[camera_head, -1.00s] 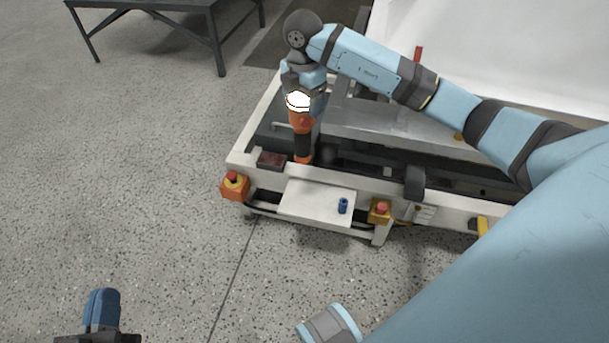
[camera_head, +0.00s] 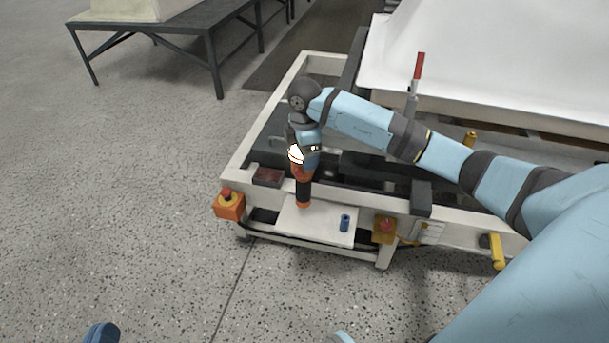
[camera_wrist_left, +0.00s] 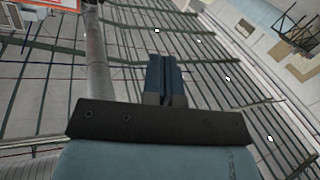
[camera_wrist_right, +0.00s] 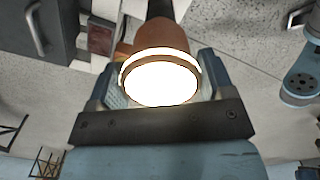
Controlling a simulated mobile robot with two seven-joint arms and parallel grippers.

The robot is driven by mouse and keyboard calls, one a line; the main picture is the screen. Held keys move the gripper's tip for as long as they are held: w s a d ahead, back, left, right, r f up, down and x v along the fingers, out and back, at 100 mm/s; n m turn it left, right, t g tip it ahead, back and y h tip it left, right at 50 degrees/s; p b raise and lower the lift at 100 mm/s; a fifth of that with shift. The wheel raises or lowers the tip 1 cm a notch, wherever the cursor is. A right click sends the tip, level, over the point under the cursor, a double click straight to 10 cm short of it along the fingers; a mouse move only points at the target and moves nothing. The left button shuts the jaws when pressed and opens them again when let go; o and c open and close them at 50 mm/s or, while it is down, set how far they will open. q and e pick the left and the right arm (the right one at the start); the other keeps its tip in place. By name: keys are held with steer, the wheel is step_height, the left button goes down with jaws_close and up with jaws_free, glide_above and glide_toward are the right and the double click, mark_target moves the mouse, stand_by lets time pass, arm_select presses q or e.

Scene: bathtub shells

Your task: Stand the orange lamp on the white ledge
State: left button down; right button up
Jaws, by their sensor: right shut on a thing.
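The orange lamp (camera_head: 303,190), with a black middle and a bright white lit end, is upright with that end up. My right gripper (camera_head: 305,158) is shut around its upper part. In the right wrist view the lit lamp (camera_wrist_right: 160,80) sits between the two fingers. The lamp's lower orange end appears over the back left part of the white ledge (camera_head: 322,228). I cannot tell whether it touches. My left gripper (camera_head: 103,333) is partly cut off at the bottom left, away from the ledge; in the left wrist view its fingers (camera_wrist_left: 165,80) are together and empty.
A small blue cylinder (camera_head: 345,223) stands on the ledge's right part. Red-button boxes flank the ledge, one orange (camera_head: 229,205) and one yellow (camera_head: 384,229). A dark red block (camera_head: 268,177) lies on the frame behind left. A dark table (camera_head: 190,22) stands far left; the floor between is clear.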

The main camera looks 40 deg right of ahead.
mark_target(303, 179)
steer(key=shift+f, duration=0.6)
step_height(303, 179, down, 4)
steer(key=shift+f+b, duration=0.15)
steer(key=shift+b, duration=1)
steer(key=shift+f, duration=0.4)
arm_select(q)
steer(key=shift+w+a+f+m, duration=0.2)
steer(key=shift+w+f+m, duration=0.15)
steer(key=shift+f+m, duration=0.25)
arm_select(e)
steer(key=shift+r, duration=0.1)
steer(key=o, duration=1.3)
steer(key=shift+c, duration=0.2)
arm_select(q)
steer(key=shift+f, duration=0.1)
